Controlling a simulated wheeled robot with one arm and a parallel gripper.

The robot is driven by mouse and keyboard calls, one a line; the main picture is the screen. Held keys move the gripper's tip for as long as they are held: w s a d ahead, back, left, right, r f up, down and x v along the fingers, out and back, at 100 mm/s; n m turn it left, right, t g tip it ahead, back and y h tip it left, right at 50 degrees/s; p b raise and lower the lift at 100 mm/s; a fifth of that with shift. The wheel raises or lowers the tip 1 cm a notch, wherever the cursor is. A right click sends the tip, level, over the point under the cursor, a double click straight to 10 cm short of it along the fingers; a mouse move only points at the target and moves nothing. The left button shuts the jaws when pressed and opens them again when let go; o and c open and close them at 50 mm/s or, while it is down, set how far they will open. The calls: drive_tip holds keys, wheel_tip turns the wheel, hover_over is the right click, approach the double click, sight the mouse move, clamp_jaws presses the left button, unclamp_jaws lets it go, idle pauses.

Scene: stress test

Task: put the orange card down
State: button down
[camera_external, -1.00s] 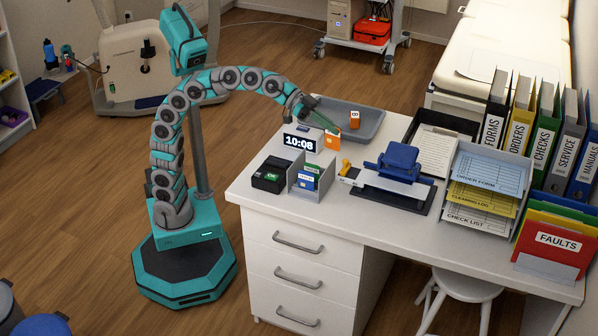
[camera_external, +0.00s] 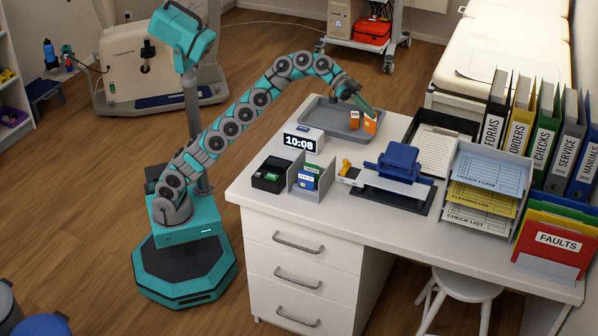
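My gripper (camera_external: 366,107) reaches over the grey tray (camera_external: 318,112) at the back of the desk. The orange card (camera_external: 370,124) is at its fingertips, upright, over the right part of the tray. The fingers look closed on the card's top edge. I cannot tell whether the card touches the tray floor. Another small orange thing (camera_external: 354,120) with a white mark stands in the tray just left of the card.
The digital clock (camera_external: 300,139) stands in front of the tray. A black box (camera_external: 270,175), a card holder (camera_external: 311,178) and a blue hole punch (camera_external: 399,160) are nearer the front. A clipboard (camera_external: 436,150) and paper trays (camera_external: 487,185) are on the right.

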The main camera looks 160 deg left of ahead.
drive_tip(key=shift+s+a+f+b, duration=0.35)
drive_tip(key=shift+f+b, duration=0.5)
drive_tip(key=shift+f, duration=1.2)
drive_tip(key=shift+s+a+f+b, duration=0.35)
drive_tip(key=shift+f+b, duration=0.5)
drive_tip(key=shift+f, duration=1.15)
drive_tip(key=shift+s+a+f+b, duration=0.35)
drive_tip(key=shift+f+b, duration=0.5)
drive_tip(key=shift+f, duration=1.2)
drive_tip(key=shift+d+f, duration=0.1)
drive_tip(key=shift+s+f, duration=0.1)
drive_tip(key=c, duration=1.1)
unclamp_jaws()
